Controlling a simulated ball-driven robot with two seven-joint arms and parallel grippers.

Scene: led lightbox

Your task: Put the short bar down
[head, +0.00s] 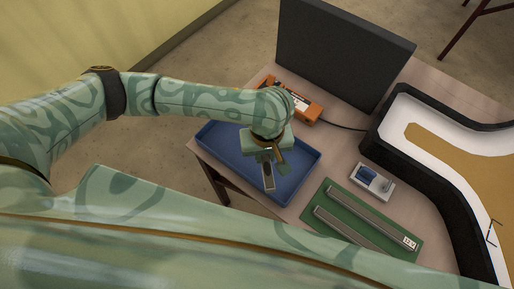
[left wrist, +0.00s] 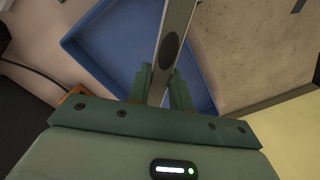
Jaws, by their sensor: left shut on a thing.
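My left gripper (head: 267,157) is over the blue tray (head: 222,145) and shut on the short bar (head: 268,178), a narrow grey metal strip. The bar hangs out past the fingertips over the tray; I cannot tell whether it touches the tray floor. In the left wrist view the bar (left wrist: 176,38) runs up from between the two green fingers (left wrist: 162,88), with a dark oval spot on its face. The blue tray (left wrist: 112,45) lies behind it there. Part of the bar is hidden between the fingers. My right gripper is not in view.
A green mat (head: 328,243) with long grey bars lies right of the tray. A small white box with a blue part (head: 371,181) is beyond it. An orange device (head: 304,107) and a dark upright panel (head: 340,50) stand behind. A black-walled lightbox frame (head: 440,190) fills the right.

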